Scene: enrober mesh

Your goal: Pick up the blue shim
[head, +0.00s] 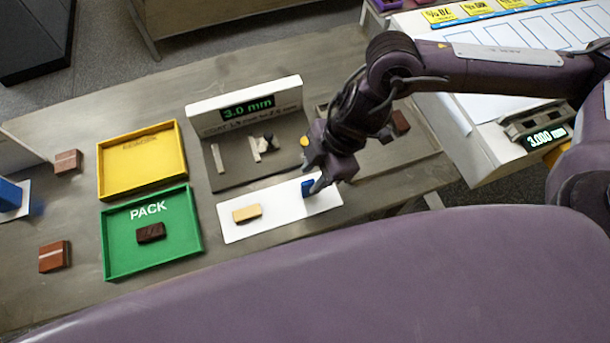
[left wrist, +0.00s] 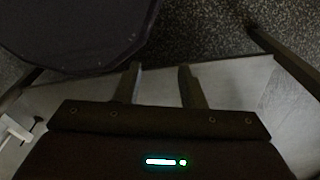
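The blue shim (head: 307,188) is a small dark blue block at the right end of a white strip (head: 282,210) in the head view. My right gripper (head: 316,185) points down right at the shim, with a fingertip beside it. The gripper partly hides the shim, and I cannot tell whether the fingers are closed on it. My left gripper (left wrist: 160,84) shows in the left wrist view, its two fingers apart with nothing between them.
A tan block (head: 247,213) lies on the white strip. A green PACK tray (head: 191,237) holds a dark brown block; a yellow tray (head: 106,183) sits behind it. A "3.0 mm" display sign (head: 244,108) stands behind the grey mat (head: 228,177). Brown blocks (head: 54,256) lie at left.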

